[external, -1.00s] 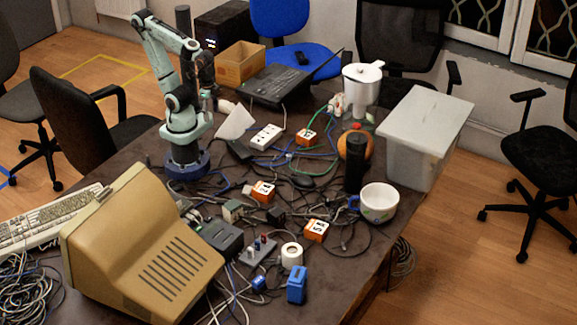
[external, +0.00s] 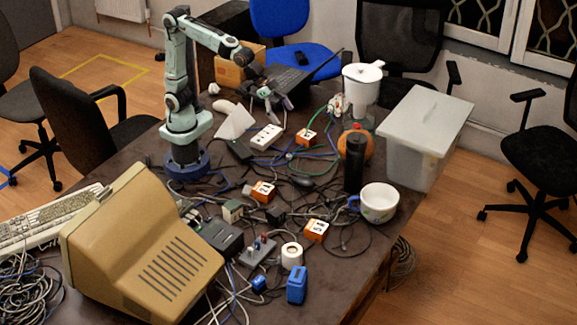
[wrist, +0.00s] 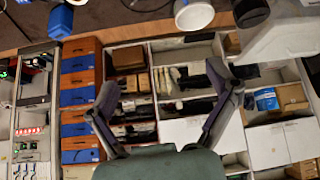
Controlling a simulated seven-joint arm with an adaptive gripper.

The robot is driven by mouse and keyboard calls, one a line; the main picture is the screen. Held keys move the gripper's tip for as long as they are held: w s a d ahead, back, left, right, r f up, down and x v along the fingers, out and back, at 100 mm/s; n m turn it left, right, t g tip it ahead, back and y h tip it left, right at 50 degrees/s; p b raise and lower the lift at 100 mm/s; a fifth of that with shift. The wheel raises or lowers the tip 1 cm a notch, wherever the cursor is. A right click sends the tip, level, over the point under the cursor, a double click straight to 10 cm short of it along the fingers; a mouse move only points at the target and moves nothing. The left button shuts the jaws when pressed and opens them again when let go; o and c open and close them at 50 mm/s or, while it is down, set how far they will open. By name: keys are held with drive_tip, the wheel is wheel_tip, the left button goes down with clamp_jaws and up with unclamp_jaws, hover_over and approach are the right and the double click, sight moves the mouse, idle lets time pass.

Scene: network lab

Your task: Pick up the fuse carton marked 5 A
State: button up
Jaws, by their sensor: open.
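Three small orange-and-white cartons lie apart on the cluttered table: one at the back (external: 307,136), one in the middle (external: 263,191) and one nearer the front (external: 316,230). Each has dark print on its pale face; it is too small to tell surely which reads 5 A. My gripper (external: 272,98) is open and empty, raised in front of the black laptop, behind and left of the back carton. In the wrist view my two fingers (wrist: 162,80) are spread wide with nothing between them. No carton can be made out there.
Cables cover much of the table. A white power strip (external: 267,137), black cylinder (external: 354,162), white mug (external: 378,203), white jug (external: 361,85) and grey bin (external: 424,137) stand around the cartons. The wrist view mostly shows shelving with orange-and-blue boxes (wrist: 80,80).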

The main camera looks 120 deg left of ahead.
drive_tip(key=w+d+f, duration=0.2)
drive_tip(key=w+f, duration=0.4)
drive_tip(key=w, duration=0.4)
drive_tip(key=g, duration=0.2)
hover_over(316, 225)
wheel_tip(316, 225, down, 15)
drive_tip(key=shift+m+g, duration=0.4)
drive_tip(key=shift+g, duration=0.2)
drive_tip(key=f, duration=0.2)
drive_tip(key=s+f, duration=0.1)
drive_tip(key=f, duration=0.1)
drive_tip(key=s+f, duration=0.1)
drive_tip(key=f, duration=0.1)
drive_tip(key=shift+d+f, duration=0.15)
drive_tip(key=shift+f, duration=0.2)
drive_tip(key=x, duration=0.6)
drive_tip(key=shift+w+d, duration=0.1)
drive_tip(key=c, duration=1.3)
